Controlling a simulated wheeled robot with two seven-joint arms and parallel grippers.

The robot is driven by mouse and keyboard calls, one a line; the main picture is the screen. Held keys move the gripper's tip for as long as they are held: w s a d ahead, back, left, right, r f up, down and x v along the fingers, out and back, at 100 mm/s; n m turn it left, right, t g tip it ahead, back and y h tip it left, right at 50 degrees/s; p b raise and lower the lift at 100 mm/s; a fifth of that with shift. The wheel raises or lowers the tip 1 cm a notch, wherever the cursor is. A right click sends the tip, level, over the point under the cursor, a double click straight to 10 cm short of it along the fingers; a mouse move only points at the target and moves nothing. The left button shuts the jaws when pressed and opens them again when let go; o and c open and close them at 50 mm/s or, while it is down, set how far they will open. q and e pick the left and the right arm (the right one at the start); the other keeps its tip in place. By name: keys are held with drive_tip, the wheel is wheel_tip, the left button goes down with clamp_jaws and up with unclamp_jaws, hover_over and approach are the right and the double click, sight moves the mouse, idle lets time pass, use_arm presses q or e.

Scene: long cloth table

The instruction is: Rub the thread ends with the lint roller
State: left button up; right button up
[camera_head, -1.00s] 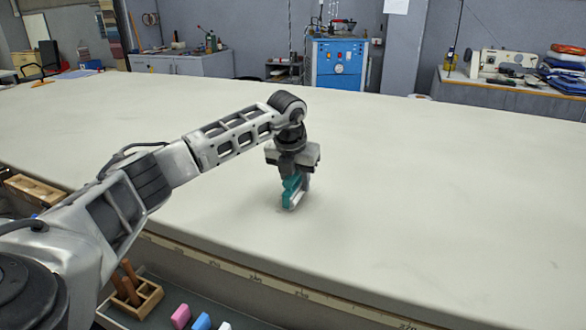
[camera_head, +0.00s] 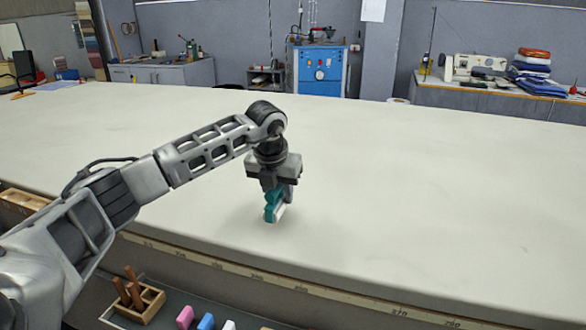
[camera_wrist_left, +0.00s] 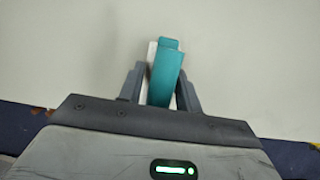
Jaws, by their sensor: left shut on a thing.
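My left gripper (camera_head: 275,192) is shut on the lint roller (camera_head: 272,207), which has a teal handle and a white part. The roller is held upright, at or just above the pale cloth table (camera_head: 420,190); I cannot tell whether it touches. In the left wrist view the teal handle (camera_wrist_left: 165,75) sits between the two dark fingers of the gripper (camera_wrist_left: 160,88), with the white part along its left side. No thread ends can be made out on the cloth. My right gripper is not in view.
The table around the roller is bare. A measuring tape (camera_head: 257,277) runs along its front edge. Below are a wooden box (camera_head: 148,303) with wooden-handled tools and several coloured blocks (camera_head: 206,321). A sewing machine (camera_head: 475,67) and a blue cabinet (camera_head: 318,72) stand at the back.

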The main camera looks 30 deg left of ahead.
use_arm(q)
drive_tip(key=shift+w+r+p, duration=0.1)
drive_tip(key=shift+r+p, duration=0.45)
drive_tip(key=shift+r, duration=0.35)
wheel_tip(320, 180, up, 2)
drive_tip(key=shift+r+p, duration=0.2)
drive_tip(key=shift+p, duration=0.65)
drive_tip(key=shift+r+p, duration=0.6)
drive_tip(key=shift+r, duration=0.25)
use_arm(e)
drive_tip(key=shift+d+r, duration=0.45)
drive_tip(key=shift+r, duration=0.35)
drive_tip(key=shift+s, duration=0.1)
